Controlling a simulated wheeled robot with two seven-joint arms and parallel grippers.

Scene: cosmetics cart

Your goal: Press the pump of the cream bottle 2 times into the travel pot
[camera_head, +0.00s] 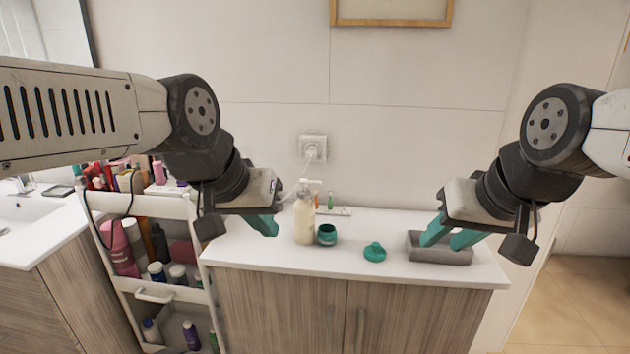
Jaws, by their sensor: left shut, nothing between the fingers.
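The cream bottle (304,222), pale with a white pump head (303,186), stands upright on the white cabinet top. The travel pot (327,235), small and dark teal, stands just right of the bottle with its top uncovered. A teal lid (375,252) with a knob lies further right. My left gripper (266,226) is shut and empty, left of the bottle and apart from it in the picture. My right gripper (442,240) has its teal fingers apart, over or in a grey tray (440,256); I cannot tell whether they touch it.
A white cart (155,205) full of bottles stands left of the cabinet (250,256), beside a sink (25,215). A wall socket (313,148) with a cable is behind the bottle. Small bottles (331,200) stand at the back. The counter around the lid is clear.

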